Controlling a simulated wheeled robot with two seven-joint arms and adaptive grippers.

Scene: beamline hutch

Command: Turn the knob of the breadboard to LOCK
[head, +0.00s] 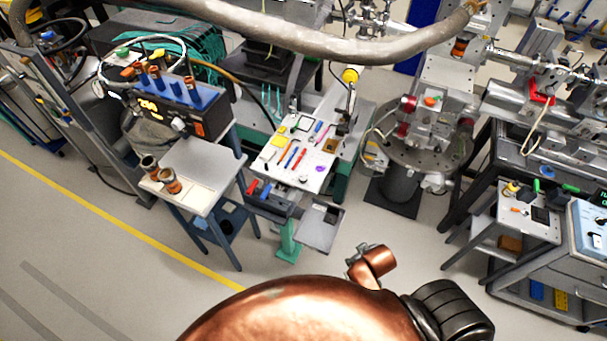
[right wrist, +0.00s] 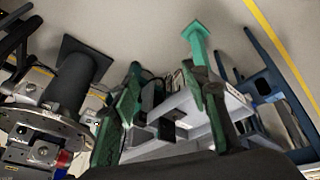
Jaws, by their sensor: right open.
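The light breadboard-like top (head: 321,172) stands in the middle of the head view, with several coloured tools and small parts on it. I cannot make out a LOCK mark or tell which part is its knob. My right gripper shows in the right wrist view (right wrist: 165,82) as two green-and-dark fingers spread apart, with nothing seen held between them. Pale tabletops and a green post (right wrist: 195,42) show beyond the fingers. In the head view, a copper part of my arm (head: 379,261) is in front of the board, apart from it. My left gripper is not identifiable in the head view.
A small table (head: 208,193) with two copper-coloured cylinders is left of the board. A grey tray (head: 318,228) juts out in front. A round metal stage (head: 412,150) stands right. Another workbench is at far right. The floor at front left is clear.

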